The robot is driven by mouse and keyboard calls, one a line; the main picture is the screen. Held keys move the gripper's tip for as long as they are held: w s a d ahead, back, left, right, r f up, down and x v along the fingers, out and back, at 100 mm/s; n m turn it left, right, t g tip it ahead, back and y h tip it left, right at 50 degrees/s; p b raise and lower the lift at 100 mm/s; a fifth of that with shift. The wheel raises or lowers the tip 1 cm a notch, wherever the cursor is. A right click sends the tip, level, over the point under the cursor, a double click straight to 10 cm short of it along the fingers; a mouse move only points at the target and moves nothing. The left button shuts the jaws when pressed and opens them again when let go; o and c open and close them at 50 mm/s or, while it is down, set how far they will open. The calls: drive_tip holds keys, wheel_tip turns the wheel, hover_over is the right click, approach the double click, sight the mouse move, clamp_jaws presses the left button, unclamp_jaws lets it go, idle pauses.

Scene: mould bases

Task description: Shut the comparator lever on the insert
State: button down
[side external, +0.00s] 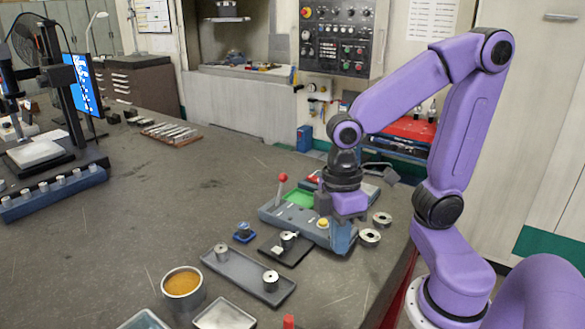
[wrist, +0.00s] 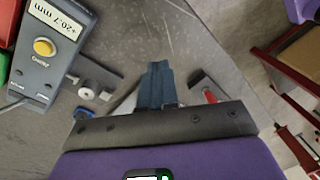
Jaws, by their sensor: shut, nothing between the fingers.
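Whether an insert sits under the lever is unclear. In the wrist view, the comparator's near end (wrist: 36,72) shows a "+20.7 mm" display and the yellow button. A metal insert (side external: 288,239) stands on a dark plate beside the comparator; it also shows in the wrist view (wrist: 88,88). My gripper (side external: 342,250) is shut and empty, at the comparator's right end, away from the lever.
A grey tray (side external: 245,276) with two metal pieces lies in front. Two metal rings (side external: 370,237) (side external: 382,219) lie right of my gripper, near the bench edge. A small blue item (side external: 243,232) and a cup of orange-brown material (side external: 182,282) stand nearer. The bench's left middle is clear.

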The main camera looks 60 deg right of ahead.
drive_tip(key=w+d+r+m+y, duration=0.2)
drive_tip(key=w+d, duration=0.3)
drive_tip(key=w, duration=0.4)
drive_tip(key=w+d+r+m+y, duration=0.2)
drive_tip(key=w+d+m, duration=0.1)
drive_tip(key=w+d, duration=0.4)
drive_tip(key=w+d+r+m+t+y, duration=0.1)
drive_tip(key=w+d+t, duration=0.1)
drive_tip(key=d, duration=0.7)
drive_tip(key=w+d+m+t+y, duration=0.1)
drive_tip(key=w+d+t, duration=0.2)
drive_tip(key=d, duration=0.5)
drive_tip(key=shift+w+d+r, duration=0.35)
drive_tip(key=shift+w, duration=0.1)
approach(280, 191)
drive_tip(key=shift+w+f, duration=1.45)
drive_tip(key=shift+w, duration=0.05)
drive_tip(key=shift+d, duration=0.1)
